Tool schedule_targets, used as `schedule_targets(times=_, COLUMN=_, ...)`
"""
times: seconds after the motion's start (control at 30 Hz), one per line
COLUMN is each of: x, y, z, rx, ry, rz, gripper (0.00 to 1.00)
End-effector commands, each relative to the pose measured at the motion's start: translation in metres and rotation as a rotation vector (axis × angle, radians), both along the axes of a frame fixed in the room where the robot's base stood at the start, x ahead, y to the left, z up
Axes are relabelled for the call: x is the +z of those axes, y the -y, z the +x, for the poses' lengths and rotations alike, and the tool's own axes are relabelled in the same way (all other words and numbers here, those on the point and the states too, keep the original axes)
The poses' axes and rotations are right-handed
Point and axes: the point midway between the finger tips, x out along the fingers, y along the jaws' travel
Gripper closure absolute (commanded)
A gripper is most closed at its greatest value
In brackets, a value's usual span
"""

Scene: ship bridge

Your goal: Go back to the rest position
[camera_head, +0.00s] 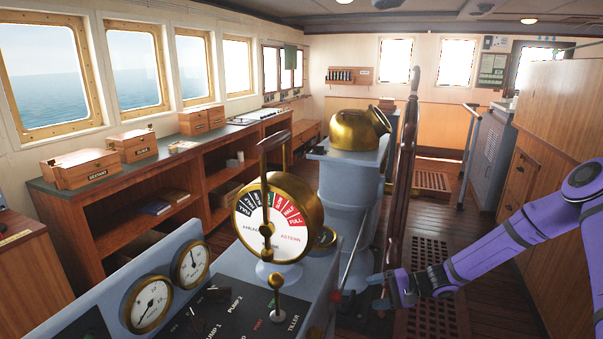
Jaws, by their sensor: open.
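My purple arm reaches in from the right edge. My gripper (374,292) is open, its fingers pointing left, beside the right side of the grey console (345,235). Nothing shows between the fingers. A dark knob or lever end with a red part lies just left of the fingertips; I cannot tell whether they touch it. The brass engine telegraph (310,222) stands on the console, left of my gripper, with its handle upright.
The tiller lever (277,295) and two round gauges (148,302) are on the console. A brass-topped binnacle (352,132) and a wooden wheel (402,185) stand behind. Wooden cabinets (560,110) line the right. Slatted floor gratings (430,257) lie behind my gripper.

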Motion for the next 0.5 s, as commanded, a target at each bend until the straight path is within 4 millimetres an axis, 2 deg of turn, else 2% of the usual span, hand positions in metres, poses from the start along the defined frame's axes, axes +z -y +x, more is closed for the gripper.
schedule_targets(times=0.03, x=0.013, y=0.0, z=-0.003, rx=0.036, ry=0.013, rz=-0.04, gripper=0.33)
schedule_targets(times=0.5, x=0.116, y=0.011, z=-0.044, rx=0.274, ry=0.085, rz=-0.378, gripper=0.33)
